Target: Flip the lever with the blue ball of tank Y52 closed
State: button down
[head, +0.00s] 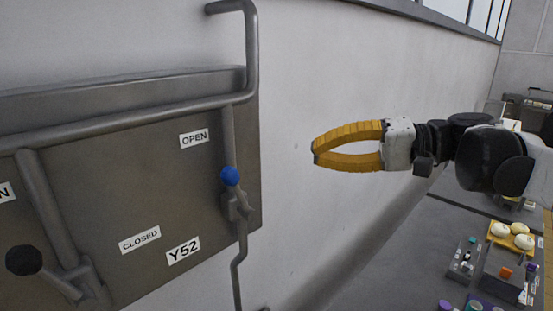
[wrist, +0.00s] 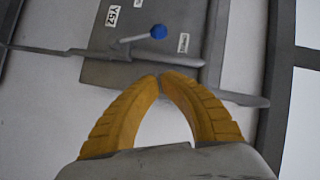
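The lever with the blue ball (head: 230,176) is on a pipe at the right edge of a grey metal panel (head: 150,205) on the wall. Its ball points up from its pivot, below and right of the OPEN label (head: 194,138). The Y52 label (head: 183,250) is lower left of it. In the wrist view the blue ball (wrist: 158,32) is beyond the fingertips, clear of them. My gripper (head: 315,150) has yellow fingers and is right of the panel, apart from the lever. The fingertips meet in the wrist view (wrist: 160,77), with nothing between them.
A second lever with a black ball (head: 24,260) is at the panel's lower left, with a CLOSED label (head: 139,239) to its right. A thick pipe (head: 120,118) runs across the panel. Trays with round white items (head: 511,236) are at the lower right. Bare wall lies between panel and gripper.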

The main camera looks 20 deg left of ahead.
aim_at(238, 192)
jog(key=s+f+p+x, duration=0.1)
jog(key=s+p+x, duration=0.1)
jog(key=x, duration=1.1)
jog(key=shift+s+d+p, duration=0.2)
jog(key=shift+s+p, duration=0.15)
jog(key=shift+p, duration=0.2)
jog(key=shift+s, duration=0.15)
jog(key=shift+s+a, duration=0.1)
jog(key=shift+s, duration=0.1)
